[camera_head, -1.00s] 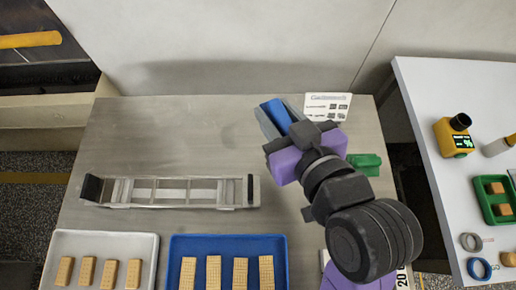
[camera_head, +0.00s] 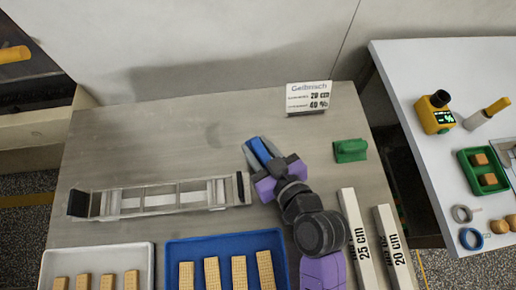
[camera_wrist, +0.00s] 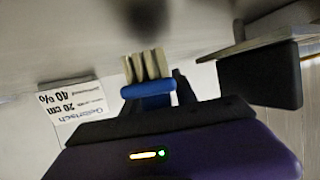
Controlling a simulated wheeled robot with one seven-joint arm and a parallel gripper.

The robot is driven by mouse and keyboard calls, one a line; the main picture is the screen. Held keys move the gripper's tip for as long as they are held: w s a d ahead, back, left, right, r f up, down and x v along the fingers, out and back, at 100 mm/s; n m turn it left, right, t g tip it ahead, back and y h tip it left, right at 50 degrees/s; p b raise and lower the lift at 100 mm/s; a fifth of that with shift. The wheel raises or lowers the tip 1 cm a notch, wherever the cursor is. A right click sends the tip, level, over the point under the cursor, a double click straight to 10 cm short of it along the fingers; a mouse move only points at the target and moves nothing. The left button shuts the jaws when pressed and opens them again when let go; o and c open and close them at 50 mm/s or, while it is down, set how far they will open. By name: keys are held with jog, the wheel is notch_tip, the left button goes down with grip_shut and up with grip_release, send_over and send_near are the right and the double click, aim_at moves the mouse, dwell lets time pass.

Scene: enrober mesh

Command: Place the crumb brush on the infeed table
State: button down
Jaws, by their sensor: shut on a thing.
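My gripper (camera_head: 257,149) is shut on the crumb brush (camera_head: 261,152), which has a blue handle. In the wrist view the brush (camera_wrist: 148,89) lies across between the fingers, with pale bristles pointing away from my gripper. In the head view the brush is over the steel table (camera_head: 215,145), right of the long metal frame's end. I cannot tell whether the brush touches the table surface. I take this steel table to be the infeed table; no label on it shows.
The metal frame (camera_head: 160,198) has black ends; one end (camera_wrist: 258,72) is close in the wrist view. A sign card (camera_head: 307,97), green block (camera_head: 350,150) and labelled bars (camera_head: 361,240) are right. Blue (camera_head: 180,246) and white (camera_head: 100,256) trays with wafers are in front.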

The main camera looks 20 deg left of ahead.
jog(key=shift+f, duration=0.75)
jog(key=shift+f, duration=0.15)
jog(key=c, duration=1.3)
grip_release()
jog(key=shift+o, duration=0.2)
jog(key=shift+d+r, duration=0.1)
jog(key=shift+r, duration=0.1)
jog(key=b+v, duration=0.2)
jog(key=v, duration=0.9)
jog(key=shift+s+d, duration=0.3)
